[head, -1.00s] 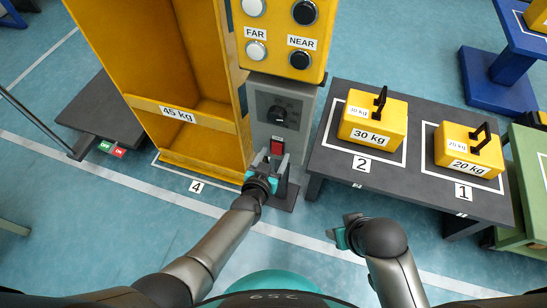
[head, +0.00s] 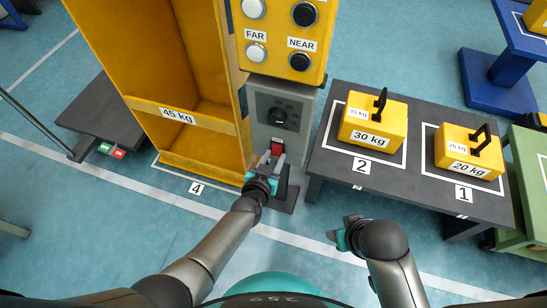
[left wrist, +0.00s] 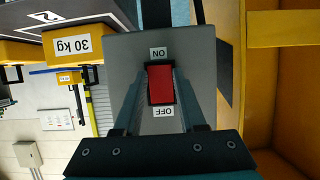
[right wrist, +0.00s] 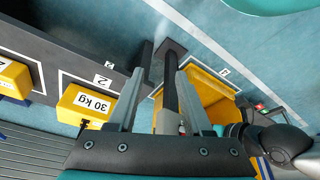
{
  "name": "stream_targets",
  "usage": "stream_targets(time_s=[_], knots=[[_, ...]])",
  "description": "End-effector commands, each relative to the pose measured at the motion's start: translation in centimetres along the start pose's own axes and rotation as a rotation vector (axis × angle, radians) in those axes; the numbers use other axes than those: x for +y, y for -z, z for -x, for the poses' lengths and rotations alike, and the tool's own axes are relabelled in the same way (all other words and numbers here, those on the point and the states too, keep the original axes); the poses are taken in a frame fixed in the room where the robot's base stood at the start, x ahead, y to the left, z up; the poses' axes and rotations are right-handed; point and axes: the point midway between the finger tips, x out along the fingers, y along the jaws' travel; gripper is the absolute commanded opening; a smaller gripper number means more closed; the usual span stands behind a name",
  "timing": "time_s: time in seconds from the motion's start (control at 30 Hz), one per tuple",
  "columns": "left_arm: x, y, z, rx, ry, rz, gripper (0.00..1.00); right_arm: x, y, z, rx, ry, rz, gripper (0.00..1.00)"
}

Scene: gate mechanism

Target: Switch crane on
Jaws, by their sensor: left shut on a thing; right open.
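A red rocker switch (head: 277,149) sits low on the grey control box (head: 262,104), below a black dial (head: 279,115). In the left wrist view the switch (left wrist: 161,84) has an ON label (left wrist: 158,53) at one end and an OFF label (left wrist: 163,112) at the other. My left gripper (head: 272,161) is at the switch, with its fingers along both sides of it, near the OFF end. It is shut on the switch as far as I can tell. My right gripper (head: 341,232) is open and empty, away from the box, over the floor.
A yellow cabinet (head: 190,126) marked 45 kg stands left of the box. A yellow button panel (head: 282,40) is above. A dark table (head: 412,172) with 30 kg (head: 372,125) and 20 kg (head: 467,158) weights is on the right.

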Motion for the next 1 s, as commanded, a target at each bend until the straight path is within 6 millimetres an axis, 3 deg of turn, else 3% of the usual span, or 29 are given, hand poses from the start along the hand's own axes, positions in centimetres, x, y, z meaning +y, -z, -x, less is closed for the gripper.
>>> stream_targets(time_s=[0.27,0.57,1.0], knots=[[0.0,-0.2,0.0,0.007,0.0,-0.001,0.0,0.0,-0.2,-0.2,-0.003,0.0,0.0,0.5],[-0.1,-0.7,-0.2,0.071,0.002,-0.004,0.0,0.0,1.7,3.3,0.073,-0.001,0.001,0.5],[-0.1,-0.8,-0.4,0.181,0.002,-0.003,0.0,-3.1,5.8,3.3,0.393,0.078,0.022,0.5]])
